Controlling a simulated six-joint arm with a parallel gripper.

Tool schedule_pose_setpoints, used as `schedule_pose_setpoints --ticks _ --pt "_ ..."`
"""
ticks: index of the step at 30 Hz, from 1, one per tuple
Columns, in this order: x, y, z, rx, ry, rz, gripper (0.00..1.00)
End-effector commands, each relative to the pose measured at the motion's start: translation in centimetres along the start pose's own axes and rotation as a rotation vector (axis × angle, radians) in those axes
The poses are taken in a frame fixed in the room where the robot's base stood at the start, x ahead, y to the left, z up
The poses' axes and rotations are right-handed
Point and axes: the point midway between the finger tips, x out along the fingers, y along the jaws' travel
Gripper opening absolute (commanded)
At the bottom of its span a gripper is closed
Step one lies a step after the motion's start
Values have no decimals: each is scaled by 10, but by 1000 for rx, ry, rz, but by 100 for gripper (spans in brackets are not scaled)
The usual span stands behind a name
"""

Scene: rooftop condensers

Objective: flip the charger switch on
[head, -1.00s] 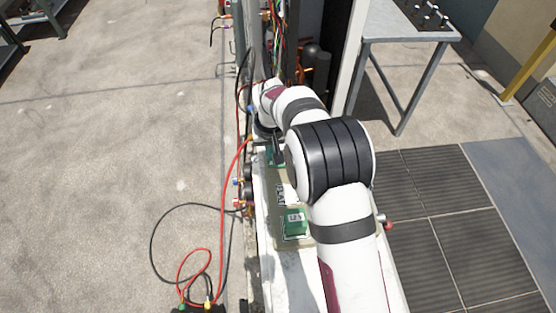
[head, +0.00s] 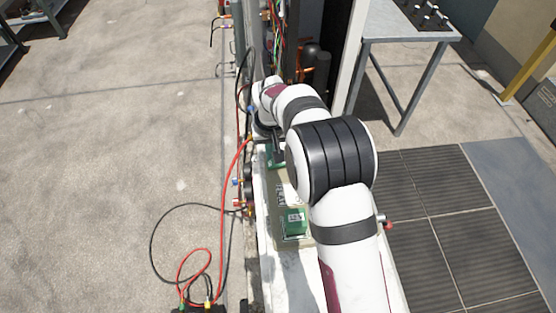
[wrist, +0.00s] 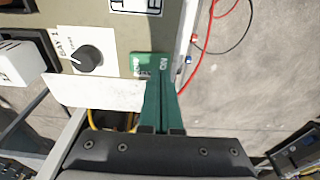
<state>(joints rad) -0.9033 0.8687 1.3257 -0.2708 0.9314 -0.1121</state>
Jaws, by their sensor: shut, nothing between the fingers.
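A green switch plate (wrist: 150,62) with white lettering, "ON" readable at its right side, sits on a beige panel (wrist: 105,50) in the wrist view. My gripper (wrist: 163,84) has dark green fingers pressed together with nothing between them. Its tips lie over or just in front of the green plate and hide part of it; I cannot tell if they touch it. The switch lever cannot be made out. In the head view my arm covers much of the panel, and a green patch (head: 274,156) shows by the wrist.
A black rotary knob (wrist: 90,58) on a white plate marked "BAY 1" is left of the fingers. A green box (head: 296,221) with a white label stands nearer me. Red cables (head: 222,200) hang left of the panel. A grey table (head: 408,22) stands at back right.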

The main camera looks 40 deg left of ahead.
Motion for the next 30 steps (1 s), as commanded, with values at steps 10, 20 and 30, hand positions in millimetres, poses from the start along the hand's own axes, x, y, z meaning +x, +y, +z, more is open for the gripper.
schedule_pose_setpoints --ticks 10,20,30 --pt "-39 0 -6 0 3 0 0" --pt "-53 0 -8 -1 0 0 0" --pt "-65 16 -2 40 -3 1 0"
